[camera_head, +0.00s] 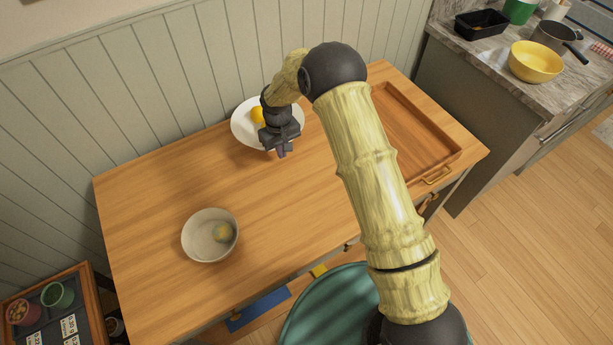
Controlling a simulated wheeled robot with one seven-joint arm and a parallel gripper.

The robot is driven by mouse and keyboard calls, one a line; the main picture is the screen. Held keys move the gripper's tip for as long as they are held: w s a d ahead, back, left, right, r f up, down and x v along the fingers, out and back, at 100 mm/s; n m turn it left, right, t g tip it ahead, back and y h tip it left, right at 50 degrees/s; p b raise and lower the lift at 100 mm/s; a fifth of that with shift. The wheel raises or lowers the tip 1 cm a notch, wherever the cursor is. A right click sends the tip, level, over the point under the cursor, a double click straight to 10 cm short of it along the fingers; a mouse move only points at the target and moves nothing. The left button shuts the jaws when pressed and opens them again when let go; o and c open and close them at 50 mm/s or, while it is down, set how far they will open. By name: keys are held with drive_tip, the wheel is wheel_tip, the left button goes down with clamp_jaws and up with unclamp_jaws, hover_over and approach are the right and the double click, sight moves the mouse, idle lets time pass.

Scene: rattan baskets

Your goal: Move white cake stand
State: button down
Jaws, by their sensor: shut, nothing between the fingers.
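The white cake stand (244,128) is at the back of the wooden table, against the panelled wall. It looks like a round white plate; its foot, if any, is hidden. A yellow-orange round fruit (258,115) lies on it. My gripper (282,152) points down over the stand's front right edge and covers part of it. Its fingers are together and hold nothing. I cannot tell whether they touch the rim.
A wooden tray (448,153) with a brass handle lies on the right. The table's middle is clear. A marble counter (490,52) with pans is at the right.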

drive_tip(key=d, duration=0.1)
drive_tip(key=s+d, duration=0.1)
drive_tip(key=d, duration=0.1)
drive_tip(key=shift+s+d+r, duration=0.15)
drive_tip(key=shift+s+r, duration=0.1)
drive_tip(key=shift+s, duration=0.1)
wheel_tip(320, 180, up, 10)
drive_tip(key=b, duration=0.2)
drive_tip(key=shift+w+f, duration=0.15)
drive_tip(key=shift+f, duration=0.1)
drive_tip(key=shift+s, duration=0.2)
drive_tip(key=s+d+r+m+t, duration=0.1)
drive_tip(key=s+d+r+m, duration=0.2)
drive_tip(key=s+d, duration=0.7)
drive_tip(key=s+d+r+m+t, duration=0.1)
drive_tip(key=s+d+r+m, duration=0.3)
drive_tip(key=s+d, duration=0.6)
drive_tip(key=d+r, duration=0.1)
drive_tip(key=d, duration=0.4)
drive_tip(key=shift+t, duration=0.3)
